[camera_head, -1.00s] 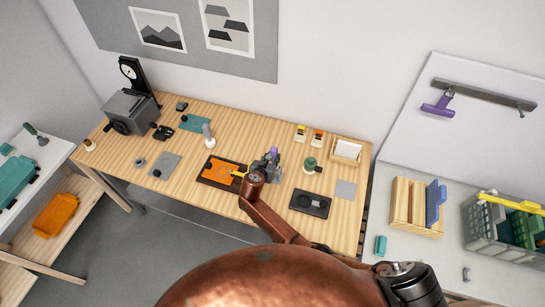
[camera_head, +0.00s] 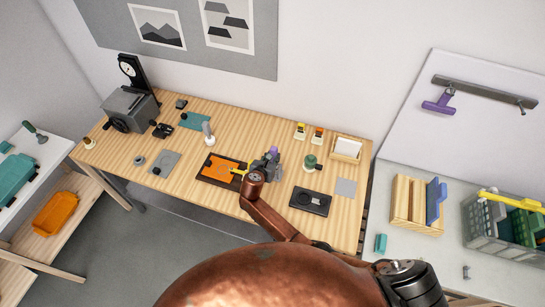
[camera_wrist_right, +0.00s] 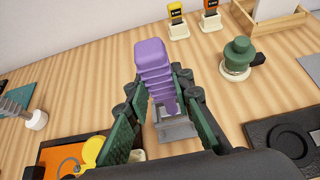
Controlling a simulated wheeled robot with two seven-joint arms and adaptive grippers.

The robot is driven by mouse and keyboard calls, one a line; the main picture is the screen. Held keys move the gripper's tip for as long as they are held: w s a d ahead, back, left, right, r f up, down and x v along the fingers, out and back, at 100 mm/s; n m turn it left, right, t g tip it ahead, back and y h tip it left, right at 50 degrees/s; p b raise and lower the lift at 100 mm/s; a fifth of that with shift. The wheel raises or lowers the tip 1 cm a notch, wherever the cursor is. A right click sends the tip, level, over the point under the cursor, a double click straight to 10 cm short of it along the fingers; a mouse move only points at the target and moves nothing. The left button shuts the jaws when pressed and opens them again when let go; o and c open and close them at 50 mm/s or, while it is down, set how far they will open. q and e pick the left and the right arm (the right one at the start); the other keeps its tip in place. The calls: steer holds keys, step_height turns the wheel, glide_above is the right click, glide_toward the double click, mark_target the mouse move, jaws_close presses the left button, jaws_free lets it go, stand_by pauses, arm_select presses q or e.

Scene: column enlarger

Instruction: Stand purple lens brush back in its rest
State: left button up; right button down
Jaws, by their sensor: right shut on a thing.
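The purple lens brush (camera_wrist_right: 153,62) stands up between the fingers of my right gripper (camera_wrist_right: 158,97), which is shut on it. In the head view the right gripper (camera_head: 262,165) is over the middle of the workbench, and the purple brush top (camera_head: 273,152) shows just above it. A grey blocky part (camera_wrist_right: 175,128) shows below the brush between the fingers; I cannot tell if it is the rest. My left gripper is not in view.
An orange panel on a dark board (camera_head: 207,178) with a yellow piece lies just left of the gripper. A green knobbed object (camera_head: 310,163) and a dark tray with a round recess (camera_head: 297,205) stand to the right. A white-based object (camera_head: 209,139) stands to the left.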

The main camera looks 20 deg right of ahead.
steer(key=shift+p, duration=0.4)
steer(key=shift+f+b, duration=0.6)
steer(key=shift+f, duration=0.45)
steer(key=c, duration=1.6)
jaws_free()
